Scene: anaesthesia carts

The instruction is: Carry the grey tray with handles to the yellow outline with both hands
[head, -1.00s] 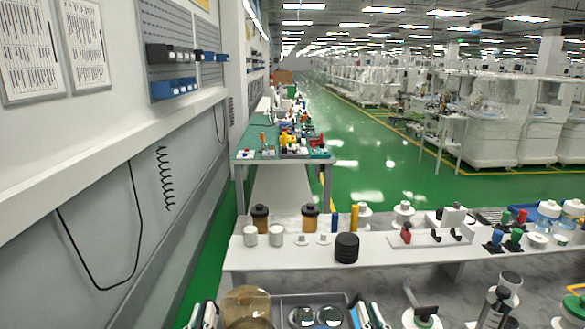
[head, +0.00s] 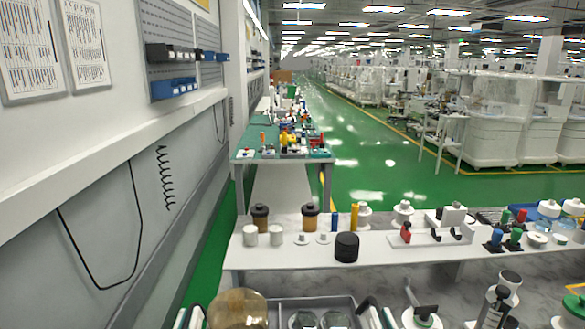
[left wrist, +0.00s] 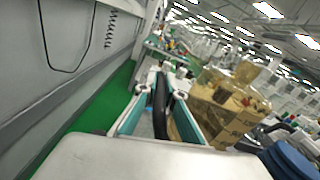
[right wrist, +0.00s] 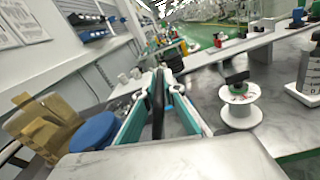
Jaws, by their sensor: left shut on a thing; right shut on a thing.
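Whether the tray is clear of the worktop cannot be told. A piece of yellow line (head: 576,288) shows at the right edge; most of the outline is out of view.
The marbled worktop (head: 455,290) extends right of the tray. A green-and-white spool (right wrist: 239,105) stands close to my right gripper, with a bottle (right wrist: 312,70) beyond. A raised white shelf (head: 300,255) with jars and a black cylinder (head: 346,247) runs behind. A wall is on the left.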

